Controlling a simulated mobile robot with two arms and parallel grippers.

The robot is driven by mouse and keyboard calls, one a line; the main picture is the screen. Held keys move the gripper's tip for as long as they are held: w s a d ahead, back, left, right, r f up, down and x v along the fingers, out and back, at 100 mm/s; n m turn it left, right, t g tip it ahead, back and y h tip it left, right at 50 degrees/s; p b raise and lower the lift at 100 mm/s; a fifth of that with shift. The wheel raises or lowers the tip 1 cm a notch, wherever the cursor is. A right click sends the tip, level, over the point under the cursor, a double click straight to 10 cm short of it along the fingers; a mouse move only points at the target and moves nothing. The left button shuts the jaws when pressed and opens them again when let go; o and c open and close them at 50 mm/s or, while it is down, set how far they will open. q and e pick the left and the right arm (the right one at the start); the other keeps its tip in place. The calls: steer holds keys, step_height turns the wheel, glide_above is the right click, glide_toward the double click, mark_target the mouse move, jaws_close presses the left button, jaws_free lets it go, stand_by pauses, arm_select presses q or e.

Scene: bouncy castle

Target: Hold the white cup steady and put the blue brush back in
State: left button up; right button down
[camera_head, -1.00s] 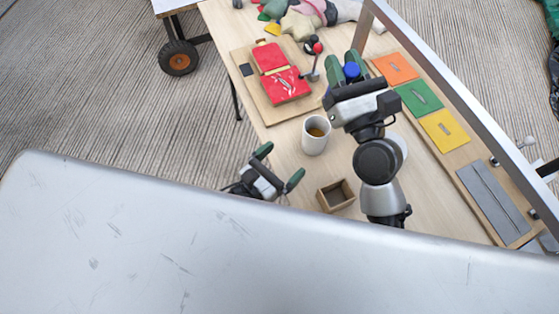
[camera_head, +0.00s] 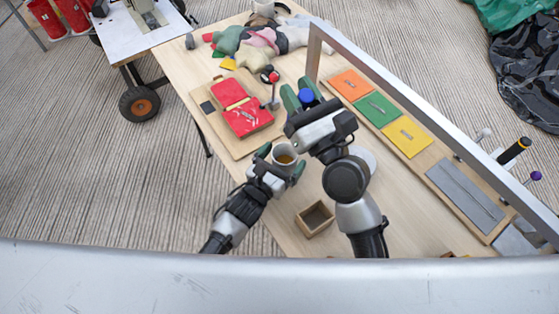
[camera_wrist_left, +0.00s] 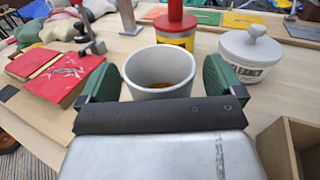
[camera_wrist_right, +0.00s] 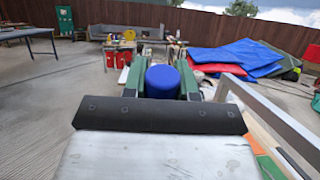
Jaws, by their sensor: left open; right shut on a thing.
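The white cup (camera_head: 284,160) stands upright on the table with brown contents inside. My left gripper (camera_head: 279,156) is open, with its green fingers on either side of the cup. In the left wrist view the cup (camera_wrist_left: 161,68) sits between the two fingers; I cannot tell whether they touch it. My right gripper (camera_head: 301,97) is shut on the blue brush (camera_head: 306,96), raised beyond the cup. The right wrist view shows the brush's round blue end (camera_wrist_right: 163,80) between the fingers. The rest of the brush is hidden.
A small open wooden box (camera_head: 315,219) stands near my right arm. A red book-like piece (camera_head: 248,118) lies on a board at left. A white lidded pot (camera_wrist_left: 250,55) stands right of the cup. A metal rail (camera_head: 430,120) runs along the table's right side.

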arm_select(q)
steer(key=c, duration=1.1)
steer(key=shift+o, duration=0.2)
arm_select(e)
steer(key=w+a+f+n+g, duration=0.2)
steer(key=w+a+f+g, duration=0.1)
steer(key=f, duration=0.4)
steer(key=shift+w+f+g+y, duration=0.4)
steer(key=shift+w+g, duration=0.2)
steer(key=shift+g, duration=0.7)
